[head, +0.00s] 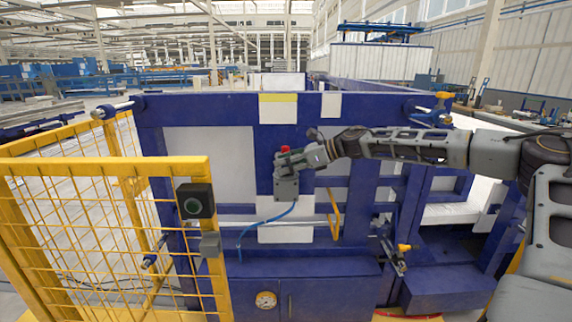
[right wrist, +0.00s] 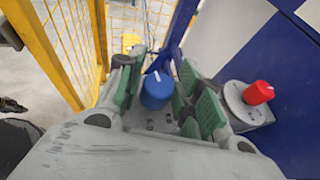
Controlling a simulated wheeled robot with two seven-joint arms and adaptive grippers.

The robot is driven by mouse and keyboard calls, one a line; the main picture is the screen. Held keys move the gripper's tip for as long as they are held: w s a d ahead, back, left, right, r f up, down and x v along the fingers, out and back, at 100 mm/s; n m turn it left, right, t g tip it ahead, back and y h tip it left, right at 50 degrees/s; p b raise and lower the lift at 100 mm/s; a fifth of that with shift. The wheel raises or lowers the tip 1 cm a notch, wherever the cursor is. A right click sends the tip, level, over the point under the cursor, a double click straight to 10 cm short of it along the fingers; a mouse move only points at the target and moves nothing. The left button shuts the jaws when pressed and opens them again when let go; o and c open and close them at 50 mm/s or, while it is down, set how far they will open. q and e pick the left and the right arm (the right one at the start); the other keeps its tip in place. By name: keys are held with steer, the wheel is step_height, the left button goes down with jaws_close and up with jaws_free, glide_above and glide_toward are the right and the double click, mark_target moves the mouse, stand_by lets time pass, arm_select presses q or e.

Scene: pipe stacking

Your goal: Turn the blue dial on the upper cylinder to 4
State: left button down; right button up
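The blue dial (right wrist: 157,91) shows in the right wrist view, with a short white mark on its top. My right gripper (right wrist: 160,92) has its two green-padded fingers on either side of the dial; they look open, and firm contact cannot be made out. Faint dark marks lie on the grey surface by the dial, too small to read. In the head view my right gripper (head: 292,161) is at a grey box (head: 286,188) on the blue machine front, and the blue dial is hidden there. A red knob (right wrist: 258,92) sits on a round grey base; it also shows in the head view (head: 286,149). My left gripper is out of view.
A blue hose (head: 266,228) runs down from the grey box.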

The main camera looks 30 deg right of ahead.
steer(key=c, duration=0.5)
steer(key=shift+c, duration=0.4)
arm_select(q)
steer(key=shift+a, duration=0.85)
arm_select(e)
steer(key=shift+r, duration=0.1)
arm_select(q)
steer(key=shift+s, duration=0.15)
